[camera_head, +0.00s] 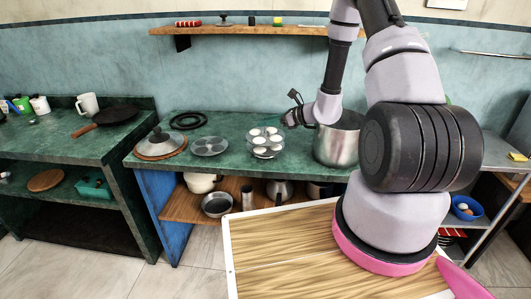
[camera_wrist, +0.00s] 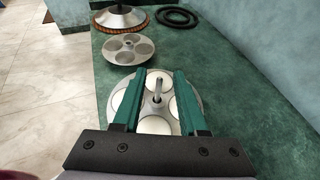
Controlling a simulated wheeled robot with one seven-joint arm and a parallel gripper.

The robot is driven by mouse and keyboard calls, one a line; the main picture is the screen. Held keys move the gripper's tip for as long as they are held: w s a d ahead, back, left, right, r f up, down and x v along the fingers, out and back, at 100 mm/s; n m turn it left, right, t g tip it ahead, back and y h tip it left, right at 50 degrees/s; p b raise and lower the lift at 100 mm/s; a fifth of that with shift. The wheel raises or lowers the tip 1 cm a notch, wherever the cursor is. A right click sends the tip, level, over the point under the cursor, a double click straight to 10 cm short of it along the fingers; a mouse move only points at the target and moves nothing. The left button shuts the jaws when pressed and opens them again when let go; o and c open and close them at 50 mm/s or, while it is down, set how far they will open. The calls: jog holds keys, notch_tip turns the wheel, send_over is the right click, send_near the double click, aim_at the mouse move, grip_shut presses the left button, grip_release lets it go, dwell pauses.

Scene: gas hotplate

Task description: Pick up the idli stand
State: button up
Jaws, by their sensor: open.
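The idli stand (camera_head: 265,143) stands on the green counter, a round metal tray with white idlis in its cups. In the wrist view the idli stand (camera_wrist: 158,125) lies below my gripper, with its thin upright rod between the two fingers in the picture. My gripper (camera_wrist: 166,76) is open with green fingers and holds nothing. In the head view my gripper (camera_head: 292,108) is just right of and above the stand, seen small. I cannot tell whether the fingers are at the rod's height. The fingers hide parts of the stand's sides.
An empty idli plate (camera_head: 210,146) sits left of the stand, also in the wrist view (camera_wrist: 128,48). Further left are a lidded pan (camera_head: 160,144) and black rings (camera_head: 187,120). A large steel pot (camera_head: 338,141) stands close on the right. The counter front is clear.

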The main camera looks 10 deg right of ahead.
jog(key=shift+w+a+f, duration=0.2)
jog(key=shift+w+a, duration=0.2)
grip_shut()
dwell(1.1)
